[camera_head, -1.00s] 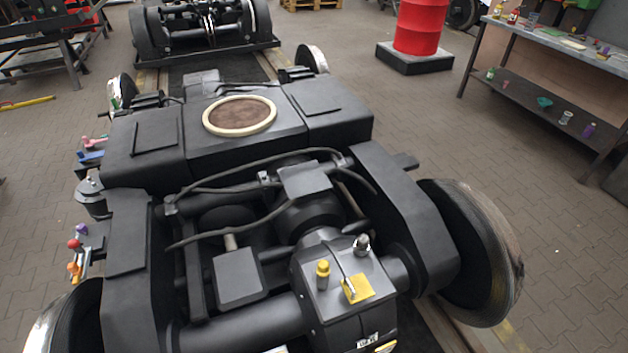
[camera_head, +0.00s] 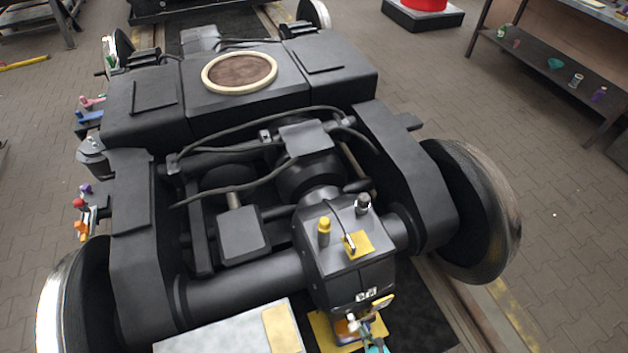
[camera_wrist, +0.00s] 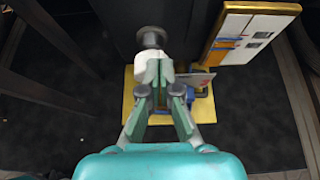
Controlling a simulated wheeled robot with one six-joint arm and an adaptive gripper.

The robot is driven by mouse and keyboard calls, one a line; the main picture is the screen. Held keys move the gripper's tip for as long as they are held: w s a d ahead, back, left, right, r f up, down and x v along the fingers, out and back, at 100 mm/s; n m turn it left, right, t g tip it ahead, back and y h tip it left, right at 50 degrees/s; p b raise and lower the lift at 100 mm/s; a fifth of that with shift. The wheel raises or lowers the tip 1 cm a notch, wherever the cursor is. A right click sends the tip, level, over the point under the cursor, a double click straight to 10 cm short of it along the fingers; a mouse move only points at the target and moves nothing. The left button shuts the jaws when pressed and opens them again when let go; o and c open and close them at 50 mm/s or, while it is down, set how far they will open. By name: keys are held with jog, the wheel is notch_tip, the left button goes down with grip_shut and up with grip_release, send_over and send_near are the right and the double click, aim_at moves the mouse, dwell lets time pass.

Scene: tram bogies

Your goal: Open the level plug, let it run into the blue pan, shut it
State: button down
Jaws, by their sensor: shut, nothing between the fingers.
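The dark gearbox (camera_head: 345,265) carries a yellow cap (camera_head: 324,230), a grey cap (camera_head: 362,203) and a yellow plate on top. My gripper (camera_wrist: 158,75) is shut and empty, low in front of the gearbox; its teal body also shows at the bottom of the head view (camera_head: 375,348). A dark round-headed piece (camera_wrist: 152,38) shows just past the fingertips. It may be the level plug, but I cannot tell, nor whether the fingers touch it. A blue thing (camera_wrist: 192,98), perhaps part of the blue pan, is mostly hidden behind the fingers on a yellow board (camera_wrist: 205,108).
A yellow-edged panel with labels (camera_wrist: 245,35) stands right of the fingers. A grey-white flat top (camera_head: 225,335) lies left of the gripper. Wheels (camera_head: 470,210) flank the bogie frame. The paved floor to the right is clear up to a workbench (camera_head: 550,70).

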jog(key=shift+w+a, duration=0.15)
jog(key=shift+w, duration=0.4)
jog(key=shift+f, duration=0.2)
jog(key=shift+s+a+r, duration=0.1)
jog(key=shift+a, duration=0.3)
jog(key=shift+s+a, duration=0.15)
jog(key=shift+a, duration=0.15)
jog(key=shift+s+a, duration=0.1)
jog(key=shift+a, duration=0.35)
dwell(0.6)
jog(key=s+d, duration=0.1)
jog(key=s, duration=0.4)
jog(key=shift+s+d+r, duration=0.3)
jog(key=shift+s+d, duration=0.05)
jog(key=shift+s, duration=0.05)
dwell(0.4)
